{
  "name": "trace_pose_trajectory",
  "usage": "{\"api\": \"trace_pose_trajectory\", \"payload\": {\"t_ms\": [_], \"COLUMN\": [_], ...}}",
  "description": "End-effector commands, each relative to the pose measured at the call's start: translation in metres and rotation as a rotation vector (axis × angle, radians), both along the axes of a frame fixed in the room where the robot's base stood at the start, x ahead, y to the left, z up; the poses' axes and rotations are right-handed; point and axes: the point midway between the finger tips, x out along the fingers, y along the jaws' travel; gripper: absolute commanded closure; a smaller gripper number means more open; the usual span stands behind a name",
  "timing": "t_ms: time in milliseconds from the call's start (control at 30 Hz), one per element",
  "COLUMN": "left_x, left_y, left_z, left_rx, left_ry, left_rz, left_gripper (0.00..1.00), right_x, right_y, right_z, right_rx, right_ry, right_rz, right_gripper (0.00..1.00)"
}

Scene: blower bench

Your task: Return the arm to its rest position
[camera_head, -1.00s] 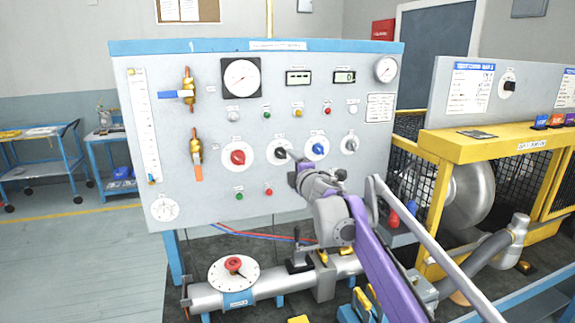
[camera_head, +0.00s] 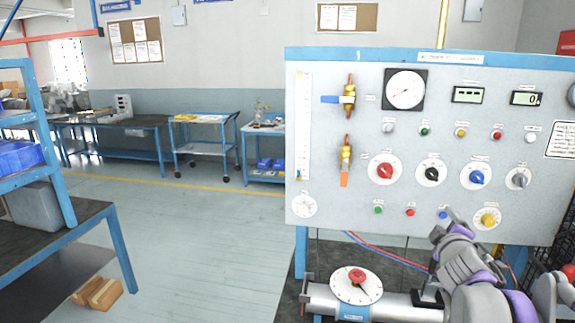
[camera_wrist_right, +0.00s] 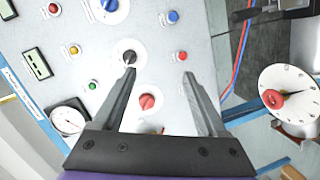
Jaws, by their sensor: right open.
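My right gripper (camera_head: 447,222) is in front of the lower right part of the control panel (camera_head: 330,180) in the head view. In the right wrist view the right gripper (camera_wrist_right: 158,78) has its two fingers wide apart with nothing between them. Beyond the fingers in that view are the panel's black knob (camera_wrist_right: 129,58) and red knob (camera_wrist_right: 148,101). I cannot tell how far the fingertips are from the panel face. My left gripper is not in view.
A pipe with a round white dial and red knob (camera_head: 357,284) runs below the panel. A blue-framed shelf (camera_head: 75,215) stands at left. Workbenches (camera_head: 110,124) line the back wall. The floor (camera_head: 205,240) between shelf and panel is clear.

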Motion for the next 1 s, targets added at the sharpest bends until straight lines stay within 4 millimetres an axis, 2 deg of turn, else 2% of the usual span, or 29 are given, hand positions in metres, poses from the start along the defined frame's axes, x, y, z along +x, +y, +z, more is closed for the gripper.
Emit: {"api": "trace_pose_trajectory", "payload": {"t_ms": [33,300,400,500,600,700,800,1000], "left_x": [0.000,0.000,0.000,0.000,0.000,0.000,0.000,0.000], "left_y": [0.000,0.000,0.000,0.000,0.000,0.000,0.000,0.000], "left_z": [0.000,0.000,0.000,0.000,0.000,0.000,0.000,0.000], "left_rx": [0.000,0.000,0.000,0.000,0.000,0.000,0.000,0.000], "left_ry": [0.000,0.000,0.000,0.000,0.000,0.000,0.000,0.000], "left_rz": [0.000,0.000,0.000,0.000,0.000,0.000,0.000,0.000], "left_gripper": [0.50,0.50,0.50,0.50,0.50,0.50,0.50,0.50], "right_x": [-0.027,-0.155,-0.202,-0.244,-0.277,-0.298,-0.307,-0.308], "right_y": [0.019,0.099,0.131,0.161,0.183,0.197,0.204,0.205], "right_z": [-0.027,-0.171,-0.220,-0.259,-0.287,-0.304,-0.311,-0.312], "right_rx": [0.120,0.664,0.821,0.946,1.036,1.088,1.112,1.116], "right_ry": [0.018,0.211,0.309,0.406,0.487,0.541,0.566,0.570], "right_rz": [-0.045,-0.257,-0.310,-0.352,-0.382,-0.399,-0.408,-0.410], "right_gripper": [0.25,0.25,0.25,0.25,0.25,0.25,0.25,0.25]}}
